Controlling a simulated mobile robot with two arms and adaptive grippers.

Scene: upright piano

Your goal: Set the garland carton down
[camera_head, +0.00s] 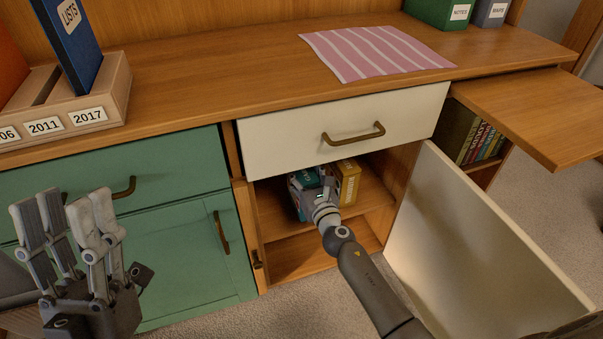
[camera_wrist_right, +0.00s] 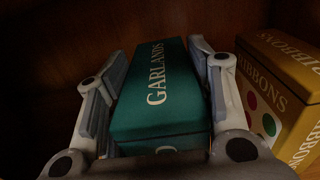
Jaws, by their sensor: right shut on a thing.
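The garland carton (camera_wrist_right: 160,95) is a teal box lettered GARLANDS, seen in the right wrist view between the fingers of my right gripper (camera_wrist_right: 155,90). A small part of it shows in the head view (camera_head: 305,178), mostly hidden by the gripper. My right gripper (camera_head: 314,180) is shut on it, reaching into the open cabinet below the cream drawer. I cannot tell whether the carton touches the shelf (camera_head: 372,192). My left gripper (camera_head: 68,225) is open and empty in front of the green cabinet.
A yellow ribbons box (camera_wrist_right: 280,95) stands just right of the carton, also visible in the head view (camera_head: 348,182). The open cream door (camera_head: 470,250) stands right of my right arm. A pink striped cloth (camera_head: 375,52) lies on top.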

